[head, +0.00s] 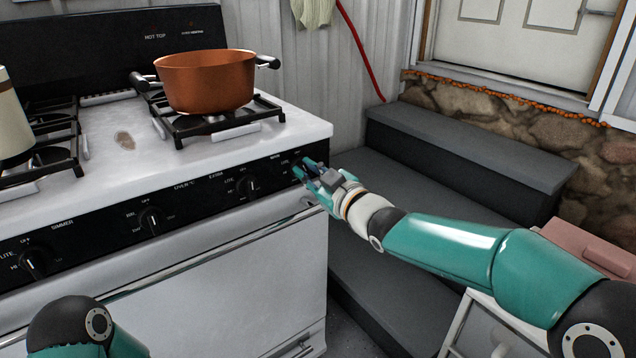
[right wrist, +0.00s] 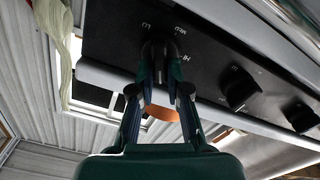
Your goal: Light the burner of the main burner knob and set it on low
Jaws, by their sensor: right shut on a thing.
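The white stove (head: 215,290) has a black front panel (head: 95,238) with a row of black knobs. My right gripper (head: 308,172) is at the right end of this panel, shut on the rightmost knob, which its fingers largely hide. In the right wrist view the gripper (right wrist: 160,62) has its fingertips against the panel, with the labels LO, MED and HI around them. The knob's pointer setting cannot be read. No flame shows under the copper pot (head: 205,82) on the right burner (head: 215,125). Only a link of my left arm shows, at bottom left; its gripper is out of view.
Other knobs (head: 247,187), (head: 150,218) and (head: 32,263) sit left along the panel. A pale pot (head: 12,120) stands on the left burner. Dark grey steps (head: 465,150) rise right of the stove. A small cabinet with a pink box (head: 585,245) stands beneath my right arm.

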